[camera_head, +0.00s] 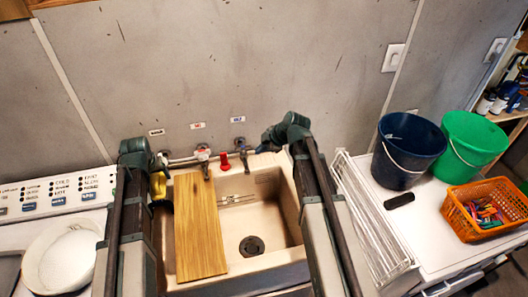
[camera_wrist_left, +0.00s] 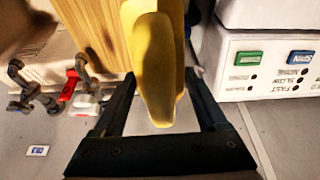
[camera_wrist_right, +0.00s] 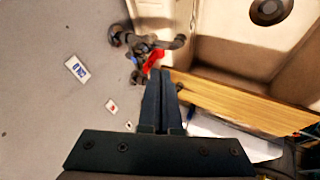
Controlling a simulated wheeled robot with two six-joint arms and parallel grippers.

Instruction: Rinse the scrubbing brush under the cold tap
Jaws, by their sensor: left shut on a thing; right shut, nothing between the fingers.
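The scrubbing brush shows only as a yellow piece (camera_head: 158,188) at the sink's left side; its bristles are hidden. My left gripper (camera_head: 158,162) is shut on it, and the yellow piece (camera_wrist_left: 155,65) stands between the fingers in the left wrist view. My right gripper (camera_head: 268,142) is shut and empty by the wall taps. In the right wrist view its fingertips (camera_wrist_right: 162,74) are near a red lever (camera_wrist_right: 153,59). The cold tap (camera_head: 238,145) is below the blue label (camera_head: 238,119). The sink (camera_head: 278,215) shows its drain; I see no clear water stream.
A wooden board (camera_head: 200,230) lies across the sink's left part. A washing machine panel (camera_head: 60,190) is on the left. On the right are a white rack (camera_head: 370,220), a dark blue bucket (camera_head: 405,155), a green bucket (camera_head: 470,145) and an orange basket (camera_head: 465,218) of pegs.

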